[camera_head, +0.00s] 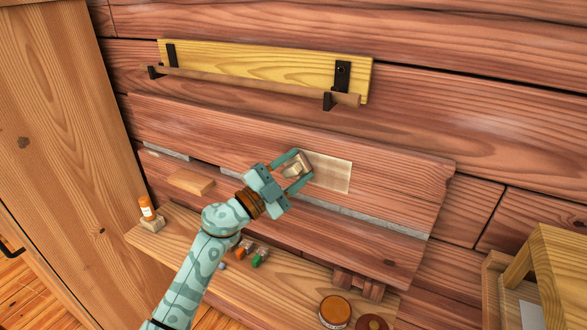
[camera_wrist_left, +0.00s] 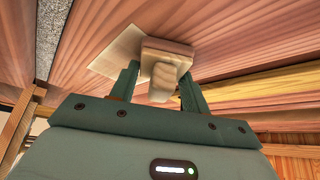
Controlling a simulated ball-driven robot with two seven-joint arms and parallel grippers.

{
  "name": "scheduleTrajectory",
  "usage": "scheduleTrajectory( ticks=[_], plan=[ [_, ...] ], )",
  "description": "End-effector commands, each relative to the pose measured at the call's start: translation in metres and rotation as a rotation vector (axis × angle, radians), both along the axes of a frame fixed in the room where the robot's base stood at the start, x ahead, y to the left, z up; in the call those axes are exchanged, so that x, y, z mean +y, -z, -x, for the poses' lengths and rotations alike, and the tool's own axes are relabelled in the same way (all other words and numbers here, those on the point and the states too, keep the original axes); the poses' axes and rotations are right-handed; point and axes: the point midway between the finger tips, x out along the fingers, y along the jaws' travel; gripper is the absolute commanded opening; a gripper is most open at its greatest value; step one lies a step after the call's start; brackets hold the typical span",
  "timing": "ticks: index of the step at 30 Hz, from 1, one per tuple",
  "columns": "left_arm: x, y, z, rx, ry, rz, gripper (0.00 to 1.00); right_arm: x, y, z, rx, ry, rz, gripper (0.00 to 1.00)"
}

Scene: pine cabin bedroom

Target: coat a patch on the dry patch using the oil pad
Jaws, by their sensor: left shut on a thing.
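The dry patch (camera_head: 335,174) is a pale rectangle on the reddish plank panel in the middle of the head view. In the left wrist view the pale patch (camera_wrist_left: 112,55) shows beyond the pad. The oil pad (camera_head: 294,168) is a light wooden block with a grip; it also shows in the left wrist view (camera_wrist_left: 166,50). My left gripper (camera_head: 299,170) is shut on the pad's grip and holds it at the patch's left end. The pad's face is hidden, and I cannot tell whether it touches the panel. My right gripper is not in view.
A yellow board with a rail (camera_head: 265,75) is mounted above the panel. A small wooden block (camera_head: 190,182) sits left of my arm. The lower shelf holds an orange-capped bottle (camera_head: 147,207), small coloured items (camera_head: 259,259) and an amber jar (camera_head: 335,312). The panel right of the patch is clear.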

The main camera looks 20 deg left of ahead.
Motion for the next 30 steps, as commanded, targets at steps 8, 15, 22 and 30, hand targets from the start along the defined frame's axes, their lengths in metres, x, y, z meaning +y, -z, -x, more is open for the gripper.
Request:
scheduleTrajectory(
  ticks=[8,15,22,30],
  plan=[
    [-0.027,-0.002,0.002,0.001,0.002,0.001,0.28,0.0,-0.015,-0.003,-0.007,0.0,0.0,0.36],
    [-0.04,0.001,0.003,0.002,0.0,0.0,0.28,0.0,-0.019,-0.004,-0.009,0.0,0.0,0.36],
    [-0.058,-0.001,0.003,0.002,0.001,0.002,0.28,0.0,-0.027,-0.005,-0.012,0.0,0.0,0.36],
    [-0.078,0.001,0.003,0.002,0.0,0.0,0.28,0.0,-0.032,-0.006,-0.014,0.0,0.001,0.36]
  ],
)
